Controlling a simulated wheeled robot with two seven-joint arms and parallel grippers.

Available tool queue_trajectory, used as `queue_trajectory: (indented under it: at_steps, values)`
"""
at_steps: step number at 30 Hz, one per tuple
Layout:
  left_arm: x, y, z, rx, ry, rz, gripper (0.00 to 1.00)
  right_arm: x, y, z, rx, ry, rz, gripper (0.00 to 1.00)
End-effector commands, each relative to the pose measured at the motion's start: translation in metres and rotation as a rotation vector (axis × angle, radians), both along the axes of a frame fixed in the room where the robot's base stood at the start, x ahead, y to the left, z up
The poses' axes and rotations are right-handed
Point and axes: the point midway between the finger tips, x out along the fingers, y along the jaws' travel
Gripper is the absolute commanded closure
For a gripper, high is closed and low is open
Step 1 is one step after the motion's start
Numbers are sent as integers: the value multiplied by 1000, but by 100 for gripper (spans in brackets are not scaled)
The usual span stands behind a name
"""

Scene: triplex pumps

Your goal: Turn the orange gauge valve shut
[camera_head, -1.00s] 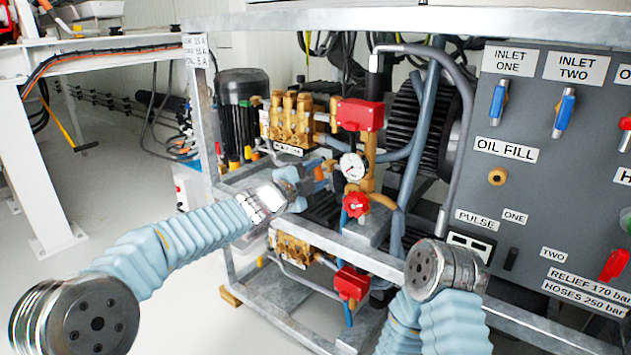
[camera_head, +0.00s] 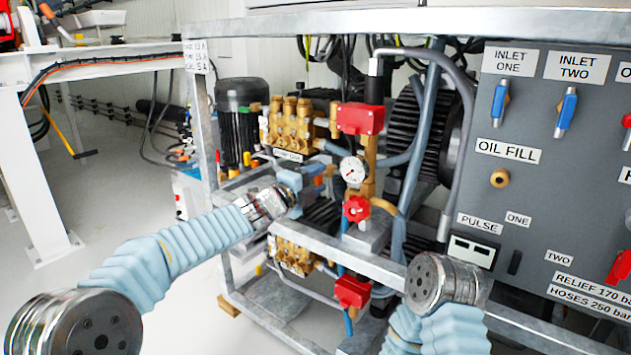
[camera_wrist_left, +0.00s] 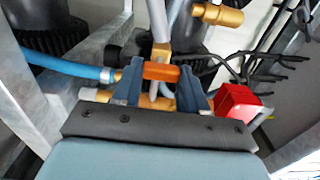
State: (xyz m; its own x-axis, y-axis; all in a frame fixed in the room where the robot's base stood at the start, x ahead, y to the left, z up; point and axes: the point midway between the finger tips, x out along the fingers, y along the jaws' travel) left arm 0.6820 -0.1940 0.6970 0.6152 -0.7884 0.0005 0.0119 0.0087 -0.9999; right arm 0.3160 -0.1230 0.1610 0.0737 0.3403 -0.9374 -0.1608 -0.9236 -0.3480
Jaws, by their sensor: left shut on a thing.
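The orange gauge valve handle (camera_wrist_left: 162,72) lies crosswise between the two blue fingers of my left gripper (camera_wrist_left: 160,82) in the left wrist view. The fingers are shut on it, one at each end. In the head view my left gripper (camera_head: 298,182) reaches in over the frame rail, and the orange handle is mostly hidden by the fingers. A white round pressure gauge (camera_head: 353,170) is just right of the gripper. My right arm shows at lower right, but its gripper is out of view.
A red knob (camera_head: 356,208) sits below the gauge. A brass pump block (camera_head: 291,122) and a red box (camera_head: 360,118) are above. A steel frame rail (camera_head: 345,255) runs in front. The grey control panel (camera_head: 570,190) stands at right. A blue hose (camera_wrist_left: 70,67) is close by.

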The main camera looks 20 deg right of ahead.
Motion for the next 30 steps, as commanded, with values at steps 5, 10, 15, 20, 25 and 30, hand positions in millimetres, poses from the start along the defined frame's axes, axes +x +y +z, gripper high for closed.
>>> queue_trajectory:
  at_steps: [5, 10, 15, 20, 25, 30]
  values:
    - [0, 0, -1, 4, -1, -1, 88, 0, 0, 0, 0, 0, 0, 57]
    - [0, 0, -1, 3, 0, -1, 33, 0, 0, 0, 0, 0, 0, 57]
    - [0, 0, -1, 1, 0, 0, 32, 0, 0, 0, 0, 0, 0, 57]
    - [-2, 2, -1, 1, 1, 0, 32, 0, 0, -2, 0, 0, 0, 57]
    - [-16, 21, -3, 1, -1, 0, 32, 0, 0, -13, 0, -2, -1, 57]
    - [-42, 55, -2, 0, 0, 2, 32, 1, 0, -21, -1, -4, -3, 57]
